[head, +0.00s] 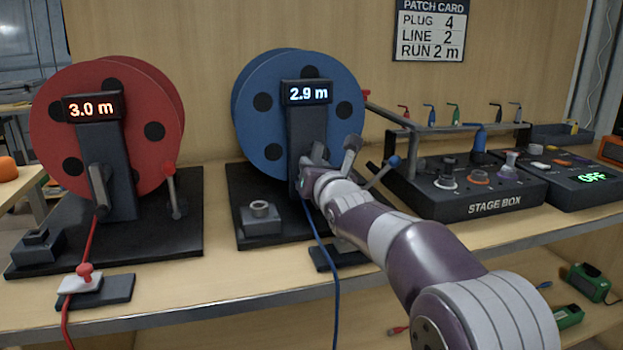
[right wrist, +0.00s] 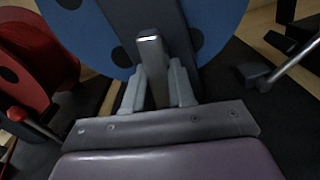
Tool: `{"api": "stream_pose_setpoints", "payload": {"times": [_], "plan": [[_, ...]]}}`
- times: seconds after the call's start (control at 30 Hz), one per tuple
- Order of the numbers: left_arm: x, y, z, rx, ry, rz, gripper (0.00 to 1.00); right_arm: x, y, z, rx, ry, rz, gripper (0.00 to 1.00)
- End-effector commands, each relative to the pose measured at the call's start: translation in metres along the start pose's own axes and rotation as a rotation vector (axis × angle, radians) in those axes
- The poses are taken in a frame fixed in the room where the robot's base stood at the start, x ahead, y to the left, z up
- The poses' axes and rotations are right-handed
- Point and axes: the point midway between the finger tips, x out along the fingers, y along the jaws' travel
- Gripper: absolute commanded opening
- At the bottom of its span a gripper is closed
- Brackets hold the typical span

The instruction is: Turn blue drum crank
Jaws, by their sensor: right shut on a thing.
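The blue drum (head: 259,130) stands on a black base on the bench, and its display (head: 308,93) reads 2.9 m. My right gripper (head: 309,178) is at the front of the drum's dark post, shut on the crank. In the right wrist view the grey crank handle (right wrist: 150,55) stands between the two fingers of my right gripper (right wrist: 158,88), with the drum behind. In the head view the gripper and arm hide most of the crank. A blue cable (head: 329,265) hangs from the drum over the bench edge. My left gripper is out of view.
A red drum (head: 57,140) reading 3.0 m stands to the left, with its own crank and red cable. A stage box (head: 480,205) and a unit showing OFF (head: 592,178) are to the right. The patch card (head: 430,28) says plug 4, line 2, run 2 m.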

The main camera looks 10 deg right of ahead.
Motion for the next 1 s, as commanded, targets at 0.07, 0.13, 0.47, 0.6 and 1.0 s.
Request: {"api": "stream_pose_setpoints", "payload": {"times": [0.07, 0.13, 0.47, 0.6, 1.0], "plan": [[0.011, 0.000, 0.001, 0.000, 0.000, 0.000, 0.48, -0.002, -0.001, 0.008, -0.044, -0.027, 0.002, 0.00], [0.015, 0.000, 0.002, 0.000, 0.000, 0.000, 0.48, -0.002, -0.001, 0.009, -0.084, -0.028, 0.002, 0.00], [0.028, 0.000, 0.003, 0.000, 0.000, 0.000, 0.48, -0.002, -0.001, 0.013, -0.195, -0.031, 0.002, 0.00], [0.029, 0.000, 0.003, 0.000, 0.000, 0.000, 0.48, -0.002, -0.001, 0.015, -0.210, -0.031, 0.001, 0.00], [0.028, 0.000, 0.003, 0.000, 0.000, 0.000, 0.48, -0.003, -0.001, 0.016, -0.214, -0.031, 0.002, 0.27]]}}
